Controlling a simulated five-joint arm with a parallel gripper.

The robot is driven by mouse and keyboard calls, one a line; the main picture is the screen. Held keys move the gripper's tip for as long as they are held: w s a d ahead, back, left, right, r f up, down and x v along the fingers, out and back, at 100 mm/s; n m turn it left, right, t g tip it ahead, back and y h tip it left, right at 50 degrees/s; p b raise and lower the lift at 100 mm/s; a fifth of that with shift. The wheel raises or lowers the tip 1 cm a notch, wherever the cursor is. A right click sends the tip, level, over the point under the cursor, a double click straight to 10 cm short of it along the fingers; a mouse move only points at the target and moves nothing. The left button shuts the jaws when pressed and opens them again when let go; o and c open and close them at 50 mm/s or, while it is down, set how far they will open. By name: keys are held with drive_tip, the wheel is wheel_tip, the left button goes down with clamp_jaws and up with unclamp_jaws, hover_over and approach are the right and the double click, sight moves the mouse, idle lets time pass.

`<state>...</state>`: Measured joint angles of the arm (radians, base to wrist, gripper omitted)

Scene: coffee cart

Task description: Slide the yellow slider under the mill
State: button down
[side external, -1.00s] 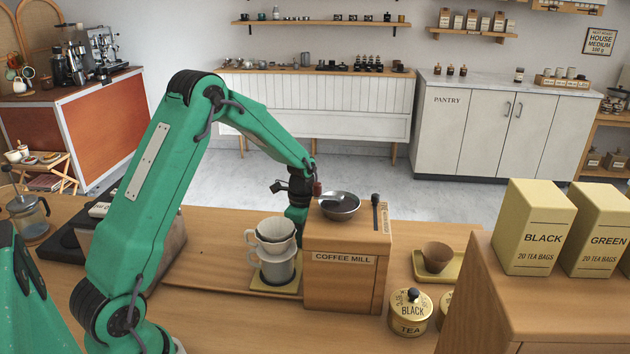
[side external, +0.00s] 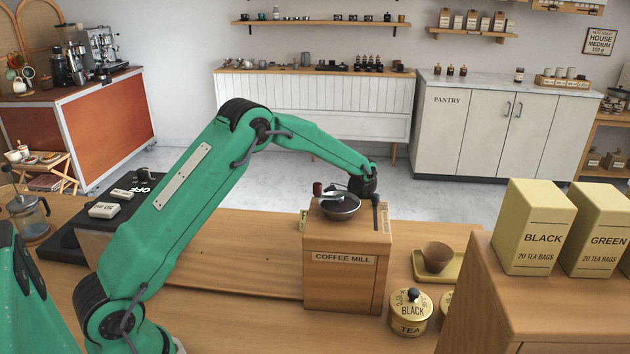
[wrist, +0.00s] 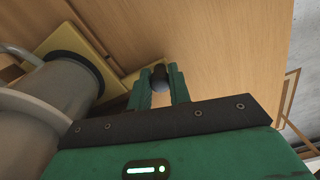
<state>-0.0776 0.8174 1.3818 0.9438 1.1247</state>
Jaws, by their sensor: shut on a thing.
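The coffee mill (side external: 345,270) is a wooden box with a metal bowl (side external: 338,205) and crank on top. My gripper is behind the mill in the side view, its fingertips hidden. In the wrist view my gripper (wrist: 160,80) is shut on a dark round knob (wrist: 160,72) at the end of the yellow slider. The yellow slider (wrist: 97,50) shows there as a flat plate with a grey vessel (wrist: 70,85) standing on it.
A tea tin (side external: 411,312) and a cup (side external: 437,256) on a yellow tray stand right of the mill. A wooden box with tea cartons (side external: 535,228) is farther right. The counter left of the mill (side external: 235,262) is clear.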

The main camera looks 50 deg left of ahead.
drive_tip(key=shift+w+d+r, duration=0.1)
drive_tip(key=shift+w+d, duration=0.05)
drive_tip(key=shift+w, duration=0.15)
drive_tip(key=c, duration=1.3)
unclamp_jaws()
drive_tip(key=shift+s, duration=0.1)
drive_tip(key=shift+s, duration=0.15)
drive_tip(key=s+a, duration=1)
drive_tip(key=shift+s+a, duration=0.1)
drive_tip(key=shift+a, duration=0.1)
drive_tip(key=s+d+r+n, duration=0.1)
drive_tip(key=s+r+n, duration=0.2)
drive_tip(key=r+n, duration=0.7)
drive_tip(key=shift+r+t, duration=0.3)
drive_tip(key=shift+r, duration=7.6)
